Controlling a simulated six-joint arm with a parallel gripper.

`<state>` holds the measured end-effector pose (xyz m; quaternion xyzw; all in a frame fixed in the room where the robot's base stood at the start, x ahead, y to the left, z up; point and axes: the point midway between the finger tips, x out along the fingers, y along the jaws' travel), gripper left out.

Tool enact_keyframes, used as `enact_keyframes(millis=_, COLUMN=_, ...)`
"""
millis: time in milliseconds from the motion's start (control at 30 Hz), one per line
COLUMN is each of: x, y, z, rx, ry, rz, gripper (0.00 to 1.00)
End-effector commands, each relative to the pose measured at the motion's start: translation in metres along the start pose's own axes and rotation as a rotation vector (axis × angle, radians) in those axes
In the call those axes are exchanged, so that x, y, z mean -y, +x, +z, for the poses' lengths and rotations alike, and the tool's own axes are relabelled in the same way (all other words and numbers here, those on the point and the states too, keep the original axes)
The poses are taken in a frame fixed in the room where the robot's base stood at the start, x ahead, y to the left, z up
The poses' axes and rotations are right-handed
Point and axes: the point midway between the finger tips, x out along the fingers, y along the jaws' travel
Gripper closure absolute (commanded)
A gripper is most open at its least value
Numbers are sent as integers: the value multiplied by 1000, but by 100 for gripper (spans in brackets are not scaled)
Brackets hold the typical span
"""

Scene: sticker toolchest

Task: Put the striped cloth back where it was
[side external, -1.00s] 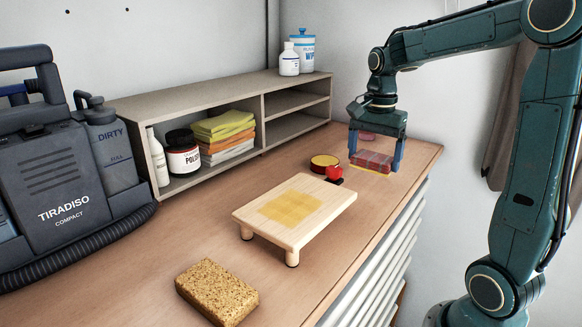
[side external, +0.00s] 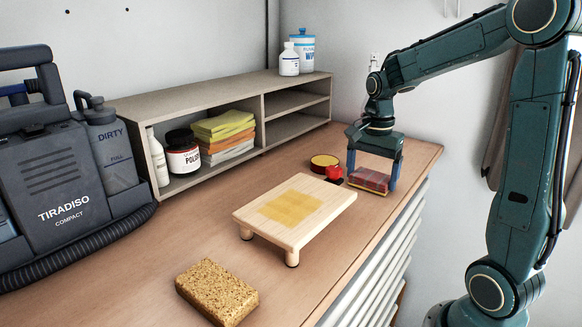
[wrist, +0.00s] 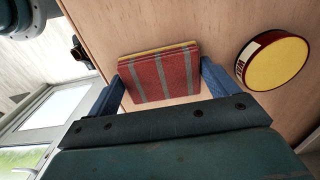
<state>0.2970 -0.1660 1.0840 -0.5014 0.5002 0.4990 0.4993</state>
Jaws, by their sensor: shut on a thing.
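The striped cloth (side external: 369,181) is a folded red pad with grey stripes and a yellow edge along one side. My gripper (side external: 371,186) is shut on it, one blue finger at each end, over the far right part of the counter. In the wrist view the cloth (wrist: 160,76) lies flat and level between the fingers. I cannot tell whether its underside touches the counter.
A round yellow-topped tin (side external: 325,162) and a small red object (side external: 334,174) are close to my gripper's left; the tin (wrist: 274,62) also shows in the wrist view. A shelf (side external: 215,95) holds folded cloths (side external: 225,135) and bottles. A sponge (side external: 217,291) lies in front.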

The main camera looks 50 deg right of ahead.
Motion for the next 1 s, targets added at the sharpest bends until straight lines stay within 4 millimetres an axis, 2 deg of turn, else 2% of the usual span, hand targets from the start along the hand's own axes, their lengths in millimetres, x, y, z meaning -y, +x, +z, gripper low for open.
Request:
enact_keyframes(millis=167, x=0, y=3, z=0, rx=0, ry=0, rz=0, gripper=35)
enact_keyframes(millis=200, x=0, y=3, z=0, rx=0, ry=0, rz=0, gripper=12)
enact_keyframes(millis=267, x=0, y=3, z=0, rx=0, ry=0, rz=0, gripper=0)
enact_keyframes(millis=667, x=0, y=-2, z=0, rx=-1, ry=0, rz=-1, gripper=0)
enact_keyframes(millis=867, x=1, y=-19, z=-1, rx=-1, ry=0, rz=-3, gripper=0)
enact_keyframes(millis=1000, x=1, y=-39, z=-1, rx=-2, ry=0, rz=-4, gripper=0)
